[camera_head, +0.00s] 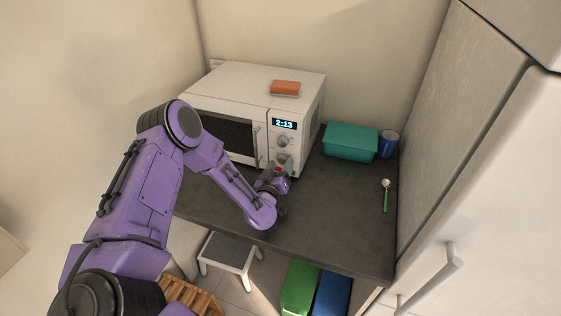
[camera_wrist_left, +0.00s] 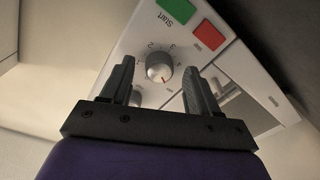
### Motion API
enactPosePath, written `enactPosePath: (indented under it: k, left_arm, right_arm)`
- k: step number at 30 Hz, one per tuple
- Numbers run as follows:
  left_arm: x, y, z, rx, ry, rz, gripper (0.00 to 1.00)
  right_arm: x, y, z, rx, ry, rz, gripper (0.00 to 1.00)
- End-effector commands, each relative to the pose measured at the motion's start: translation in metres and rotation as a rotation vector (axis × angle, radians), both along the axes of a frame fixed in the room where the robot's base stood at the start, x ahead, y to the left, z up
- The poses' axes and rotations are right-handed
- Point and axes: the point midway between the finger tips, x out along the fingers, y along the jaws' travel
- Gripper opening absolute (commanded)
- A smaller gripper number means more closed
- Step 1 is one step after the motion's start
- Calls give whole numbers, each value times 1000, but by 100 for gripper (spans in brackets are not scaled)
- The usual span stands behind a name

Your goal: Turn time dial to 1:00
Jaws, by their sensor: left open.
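The white microwave (camera_head: 225,88) stands on the dark counter, and its display (camera_head: 284,125) reads 2:13. An upper round dial (camera_head: 283,142) sits below the display in the head view, with a lower one under it close to my gripper. My left gripper (camera_head: 279,170) is in front of the lower control panel. In the left wrist view, a silver dial (camera_wrist_left: 159,68) with a red pointer mark and numbers around it shows between the open fingers of my left gripper (camera_wrist_left: 162,80). I cannot tell whether the fingers touch it. My right gripper is not in view.
A green start button (camera_wrist_left: 177,9) and a red button (camera_wrist_left: 208,36) are near the dial. An orange block (camera_head: 286,88) lies on the microwave. A teal box (camera_head: 350,142), a blue cup (camera_head: 388,145) and a green-handled spoon (camera_head: 386,197) are on the counter (camera_head: 335,225). A tall cabinet stands at right.

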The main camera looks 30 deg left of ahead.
Motion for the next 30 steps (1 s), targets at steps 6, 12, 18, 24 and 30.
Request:
enactPosePath:
  k: [6, 12, 18, 24, 30]
  left_arm:
    - [5, 2, 0, -1, 0, 1, 61]
    - [5, 2, 0, -1, 0, 1, 28]
    - [5, 2, 0, -2, 0, 1, 5]
    - [5, 2, -1, -30, -7, 1, 5]
    - [5, 2, -2, -128, -31, 3, 5]
  right_arm:
    - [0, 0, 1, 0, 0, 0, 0]
    - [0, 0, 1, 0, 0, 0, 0]
    - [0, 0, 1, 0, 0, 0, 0]
    - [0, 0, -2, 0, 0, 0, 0]
    - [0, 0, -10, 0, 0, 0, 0]
